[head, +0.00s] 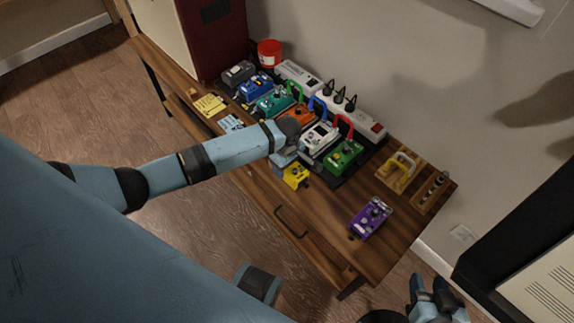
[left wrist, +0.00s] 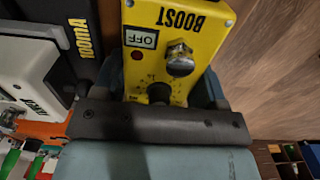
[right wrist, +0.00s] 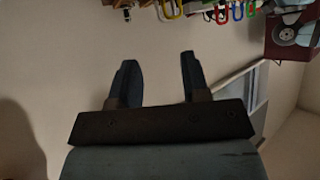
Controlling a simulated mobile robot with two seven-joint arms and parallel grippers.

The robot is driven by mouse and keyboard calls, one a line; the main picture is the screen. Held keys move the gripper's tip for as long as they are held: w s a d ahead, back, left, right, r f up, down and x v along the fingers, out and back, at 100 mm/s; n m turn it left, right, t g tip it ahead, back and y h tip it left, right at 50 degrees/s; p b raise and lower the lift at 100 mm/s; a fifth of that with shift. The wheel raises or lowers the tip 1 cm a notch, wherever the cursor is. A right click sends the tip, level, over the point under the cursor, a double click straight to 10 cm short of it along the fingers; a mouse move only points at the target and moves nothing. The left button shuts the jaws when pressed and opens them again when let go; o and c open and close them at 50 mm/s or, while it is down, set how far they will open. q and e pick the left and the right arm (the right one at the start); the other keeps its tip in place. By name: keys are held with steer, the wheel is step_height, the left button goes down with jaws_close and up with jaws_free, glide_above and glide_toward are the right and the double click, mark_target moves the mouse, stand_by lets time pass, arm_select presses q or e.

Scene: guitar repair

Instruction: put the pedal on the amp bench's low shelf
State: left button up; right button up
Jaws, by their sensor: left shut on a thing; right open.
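The yellow pedal (head: 296,175), marked BOOST, is between the fingers of my left gripper (head: 288,157) at the wooden bench's front edge. In the left wrist view the yellow pedal (left wrist: 180,50) shows its knobs and an OFF label, with the gripper shut around its sides. I cannot tell whether it touches the bench top. A purple pedal (head: 371,218) lies apart on the bench, to the right. My right gripper (head: 437,295) is open and empty at the lower right, off the bench. Which shelf is the amp bench's low shelf is unclear here.
Several other pedals, including a green one (head: 343,158) and a white one (head: 319,138), stand on a dark board behind the yellow one. A power strip (head: 352,120) runs behind them. A dark-framed cream panel (head: 549,285) stands at the right. Bench top around the purple pedal is clear.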

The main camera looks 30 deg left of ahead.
arm_select(q)
steer(key=o, duration=0.8)
steer(key=shift+f, duration=0.15)
